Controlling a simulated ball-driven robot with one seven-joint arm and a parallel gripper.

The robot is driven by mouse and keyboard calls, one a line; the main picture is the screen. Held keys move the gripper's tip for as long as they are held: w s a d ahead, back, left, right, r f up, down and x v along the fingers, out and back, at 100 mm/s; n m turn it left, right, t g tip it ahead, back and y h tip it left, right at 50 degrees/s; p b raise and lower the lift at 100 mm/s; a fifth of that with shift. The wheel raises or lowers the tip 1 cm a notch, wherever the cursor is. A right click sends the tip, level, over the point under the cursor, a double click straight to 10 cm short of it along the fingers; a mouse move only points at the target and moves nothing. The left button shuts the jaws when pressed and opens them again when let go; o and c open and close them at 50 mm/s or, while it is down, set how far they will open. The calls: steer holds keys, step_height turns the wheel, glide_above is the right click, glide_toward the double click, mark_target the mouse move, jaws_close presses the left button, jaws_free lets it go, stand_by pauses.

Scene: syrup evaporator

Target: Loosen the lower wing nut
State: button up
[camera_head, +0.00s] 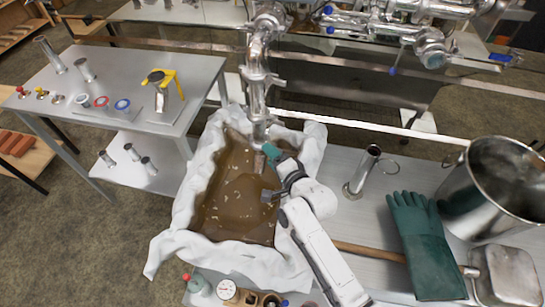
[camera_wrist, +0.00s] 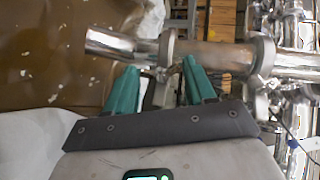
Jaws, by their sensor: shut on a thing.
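A shiny steel pipe (camera_head: 257,85) hangs down over the brown liquid, with clamps along it. In the wrist view its open end (camera_wrist: 100,42) points left, and the lower clamp (camera_wrist: 171,50) rings it nearby. My gripper (camera_head: 271,154) is at the pipe's lower end. In the wrist view its teal fingers (camera_wrist: 160,75) reach to the lower clamp, closed on the lower wing nut (camera_wrist: 163,93), which shows only in part between them. Another clamp (camera_wrist: 263,55) sits further along the pipe. The head view hides the wing nut behind my gripper.
A cloth-lined vat (camera_head: 304,150) of brown liquid lies under the pipe. More steel piping (camera_head: 400,25) crosses at the upper right. A side table (camera_head: 140,70) holds parts at left.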

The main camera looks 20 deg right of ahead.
steer(key=shift+r+p, duration=0.2)
steer(key=shift+p, duration=0.3)
steer(key=shift+w+a+r+n+g+h+p, duration=0.1)
steer(key=shift+n+g+h+p, duration=0.4)
steer(key=shift+g+p, duration=0.5)
steer(key=shift+w+a+r+n+g+h+p, duration=0.15)
steer(key=shift+n+g+h+p, duration=0.35)
steer(key=shift+g+p, duration=0.45)
steer(key=shift+w+r+n+g+h+p, duration=0.1)
steer(key=shift+n+g+h+p, duration=0.4)
steer(key=shift+g+p, duration=0.5)
steer(key=o, duration=1)
steer(key=shift+c, duration=0.2)
steer(key=shift+o, duration=0.3)
steer(key=shift+r, duration=0.1)
